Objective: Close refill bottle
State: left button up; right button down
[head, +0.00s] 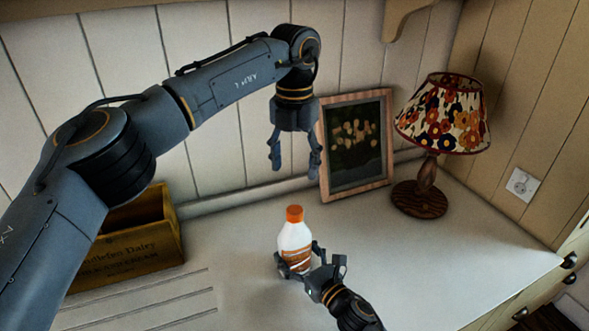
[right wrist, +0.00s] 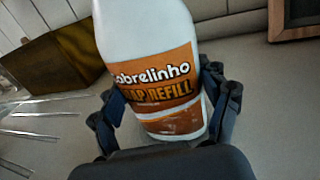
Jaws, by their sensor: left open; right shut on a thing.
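The refill bottle (head: 294,243) is white with an orange and brown label and stands upright on the counter. An orange cap (head: 294,213) sits on its top; I cannot tell whether it is tight. My right gripper (head: 297,268) is shut around the lower part of the bottle. The right wrist view shows the bottle's label (right wrist: 158,90) between my right fingers (right wrist: 165,108); the cap is out of that view. My left gripper (head: 293,162) is open and empty, pointing down above the bottle and apart from it, near the back wall.
A wooden crate (head: 135,255) stands to the left, behind my left arm. A framed picture (head: 356,143) leans on the back wall, close to the right of my left gripper. A floral lamp (head: 443,115) stands further right. The counter (head: 440,260) is clear at right.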

grip_release()
jog(key=v, duration=1.2)
